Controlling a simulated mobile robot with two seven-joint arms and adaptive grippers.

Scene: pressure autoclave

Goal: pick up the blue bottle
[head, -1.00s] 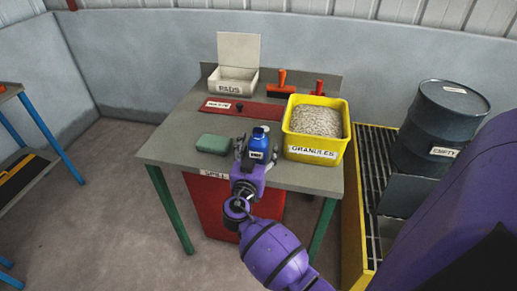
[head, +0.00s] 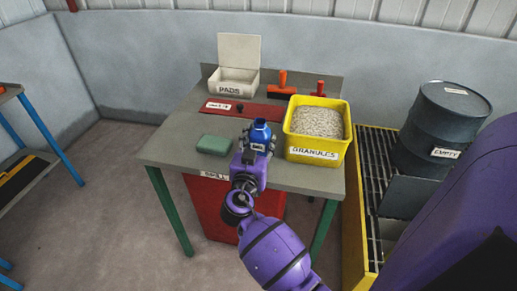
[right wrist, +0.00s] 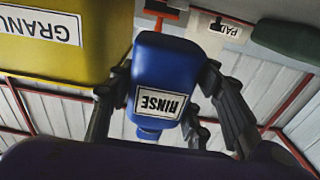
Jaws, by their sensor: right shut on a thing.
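The blue bottle (head: 260,131) is in my right gripper (head: 257,148), above the front part of the grey table, left of the granules tub. In the right wrist view the bottle (right wrist: 163,60) stands between the two dark fingers, its RINSE label upside down in the picture. The right gripper is shut on it, with a finger on each side. In the head view the gripper hides the lower part of the bottle. My left gripper is not in view.
A yellow granules tub (head: 313,155) stands close right of the bottle. A green block (head: 214,145) lies to the left. Behind are a red panel (head: 262,110), a pads box (head: 233,80) and orange-handled tools (head: 283,84). A dark drum (head: 430,125) stands at right.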

